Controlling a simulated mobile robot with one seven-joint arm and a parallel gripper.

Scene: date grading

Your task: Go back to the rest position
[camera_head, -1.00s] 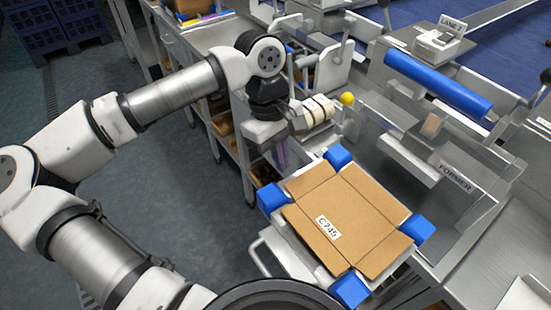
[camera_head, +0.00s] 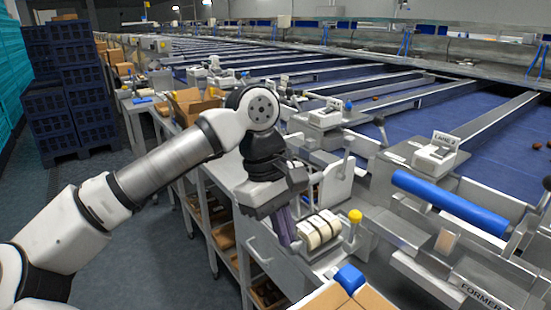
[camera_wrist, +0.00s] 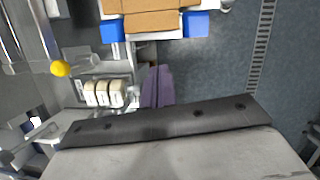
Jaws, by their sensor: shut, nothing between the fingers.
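My gripper (camera_head: 284,228) hangs at the end of my bent arm, pointing down, beside the left side of the bench with the tape rolls. Its purple fingers (camera_wrist: 157,86) are closed together and hold nothing. In the wrist view the open cardboard box (camera_wrist: 150,20) lies apart from the fingers, at the top edge. In the head view only a corner of the box (camera_head: 365,301) shows at the bottom edge.
Cream tape rolls (camera_head: 318,230) and a yellow knob (camera_head: 355,216) stand close right of my gripper. Blue corner blocks (camera_head: 349,278) flank the box. A blue roller (camera_head: 450,205) lies farther right. Blue crates (camera_head: 75,100) stack at left; floor before them is clear.

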